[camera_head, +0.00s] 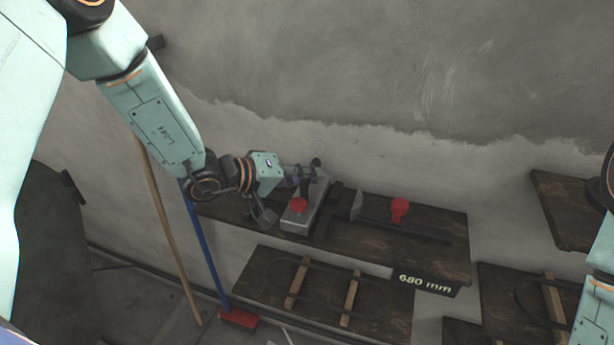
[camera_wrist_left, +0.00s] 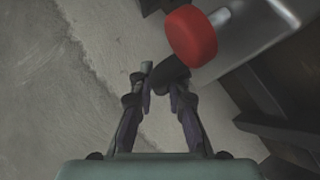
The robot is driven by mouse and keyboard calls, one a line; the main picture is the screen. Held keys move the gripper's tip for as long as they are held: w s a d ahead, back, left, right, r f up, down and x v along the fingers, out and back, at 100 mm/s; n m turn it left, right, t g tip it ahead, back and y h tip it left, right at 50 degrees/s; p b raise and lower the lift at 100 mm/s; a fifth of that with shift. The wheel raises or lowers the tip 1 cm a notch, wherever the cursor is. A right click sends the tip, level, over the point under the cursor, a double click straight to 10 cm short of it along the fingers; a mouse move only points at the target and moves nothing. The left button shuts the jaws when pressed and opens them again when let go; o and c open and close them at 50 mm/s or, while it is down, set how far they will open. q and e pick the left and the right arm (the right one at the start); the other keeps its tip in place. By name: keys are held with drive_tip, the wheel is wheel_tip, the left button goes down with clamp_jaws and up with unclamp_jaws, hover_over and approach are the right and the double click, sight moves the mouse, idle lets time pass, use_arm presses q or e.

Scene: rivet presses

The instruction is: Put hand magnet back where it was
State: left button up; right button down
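The hand magnet (camera_head: 308,215) is a grey metal block with a red knob and a black handle. In the head view it is at the upper shelf (camera_head: 385,240); I cannot tell whether it rests on it. My left gripper (camera_head: 306,176) is at the handle. The red knob (camera_wrist_left: 191,36) is just beyond the fingertips. My right gripper is out of view.
A dark wedge-like piece (camera_head: 357,204), a red knob-like piece (camera_head: 399,209) and a dark bar share the shelf. A lower shelf (camera_head: 255,285) carries wooden strips and a dark ring. A red-headed broom (camera_head: 238,319) stands left.

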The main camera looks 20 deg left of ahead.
use_arm(q)
drive_tip(key=o, duration=0.4)
drive_tip(key=shift+w+d, duration=0.1)
drive_tip(key=shift+o, duration=0.3)
drive_tip(key=shift+r+p, duration=0.15)
drive_tip(key=shift+p, duration=0.15)
drive_tip(key=shift+a+r, duration=0.15)
drive_tip(key=shift+a, duration=0.15)
drive_tip(key=p+v, duration=0.2)
drive_tip(key=v, duration=0.9)
drive_tip(key=shift+s, duration=0.3)
